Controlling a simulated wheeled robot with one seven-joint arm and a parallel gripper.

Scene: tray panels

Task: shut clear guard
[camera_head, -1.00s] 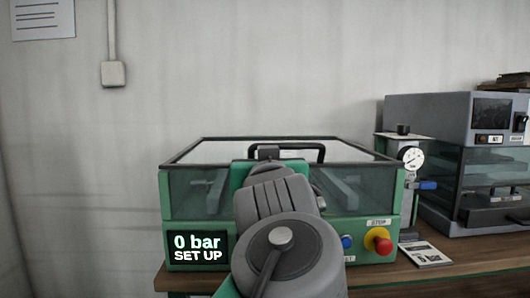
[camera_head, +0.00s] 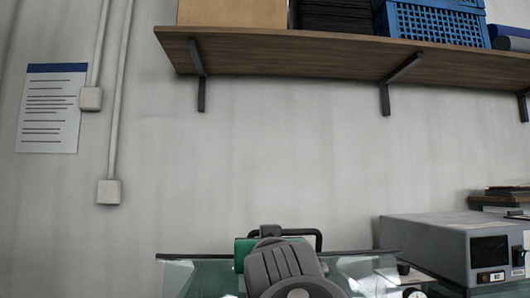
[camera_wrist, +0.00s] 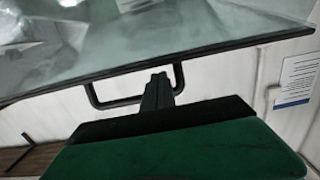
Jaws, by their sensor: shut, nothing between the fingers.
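The clear guard (camera_head: 352,266) shows at the bottom of the head view as a see-through panel with a dark edge. Its black handle (camera_head: 318,238) stands above that edge, partly behind my wrist. In the wrist view the clear guard (camera_wrist: 100,58) spans the top, and its handle (camera_wrist: 92,98) sticks out from the dark edge. My gripper (camera_wrist: 158,82) is shut and empty, its fingertips at the handle opening near the guard's edge; I cannot tell if they touch. The guard looks partly raised. In the head view my wrist hides the fingers, and the machine's base is out of frame.
A wooden shelf (camera_head: 290,58) with boxes and a blue crate (camera_head: 435,20) is above on the wall. A grey oven-like unit (camera_head: 440,250) stands close on the right, with a gauge (camera_head: 415,294) beside the guard. The wall between guard and shelf is clear.

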